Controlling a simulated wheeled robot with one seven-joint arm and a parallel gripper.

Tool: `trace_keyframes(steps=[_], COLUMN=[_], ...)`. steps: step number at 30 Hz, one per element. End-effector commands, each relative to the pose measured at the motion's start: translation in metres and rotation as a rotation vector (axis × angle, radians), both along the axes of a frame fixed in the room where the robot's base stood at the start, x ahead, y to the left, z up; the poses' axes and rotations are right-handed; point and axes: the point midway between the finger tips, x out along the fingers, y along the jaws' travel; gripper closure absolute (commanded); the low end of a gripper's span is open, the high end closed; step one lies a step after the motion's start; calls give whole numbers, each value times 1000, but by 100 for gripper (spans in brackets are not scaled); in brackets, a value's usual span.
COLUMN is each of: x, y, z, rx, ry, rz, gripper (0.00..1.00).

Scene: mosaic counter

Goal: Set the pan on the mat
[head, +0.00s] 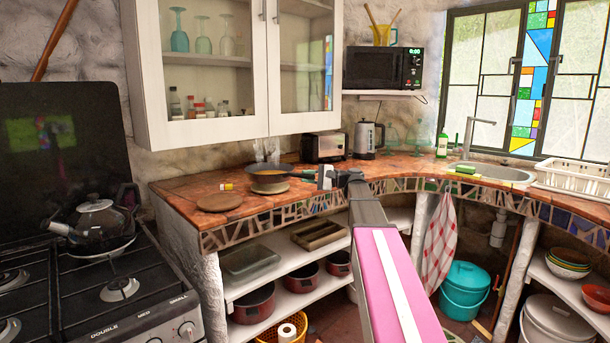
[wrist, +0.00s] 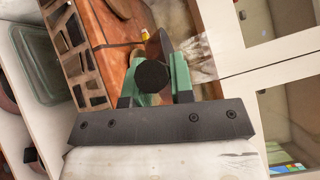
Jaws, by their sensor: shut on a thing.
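The dark pan (head: 268,170), orange-brown inside, is near the counter's left part, its handle pointing right toward my gripper (head: 325,178). My gripper is shut on the pan's handle; in the wrist view the handle's dark round end (wrist: 151,75) shows between the green fingers. A flat round brown mat (head: 219,202) lies on the counter to the left of the pan, nearer the front edge. A second round tan piece (head: 270,187) shows just below the pan; I cannot tell whether the pan touches it. The gripper hides part of the handle.
A small yellow item (head: 227,186) lies behind the brown mat. A toaster (head: 323,147) and a kettle (head: 368,139) stand at the back. The stove (head: 110,290) is at the left, and white cabinets (head: 200,130) hang above the counter.

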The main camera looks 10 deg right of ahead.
Motion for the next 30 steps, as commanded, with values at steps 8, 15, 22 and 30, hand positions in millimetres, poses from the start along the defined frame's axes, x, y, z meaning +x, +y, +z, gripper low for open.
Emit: trace_keyframes(steps=[8,15,22,30], x=[0,0,0,0], y=[0,0,0,0], z=[-28,-30,-33,-33], rx=[6,5,0,0], ry=[-6,-8,0,0], rz=[-1,-1,-1,-1], gripper=[100,100,58,52])
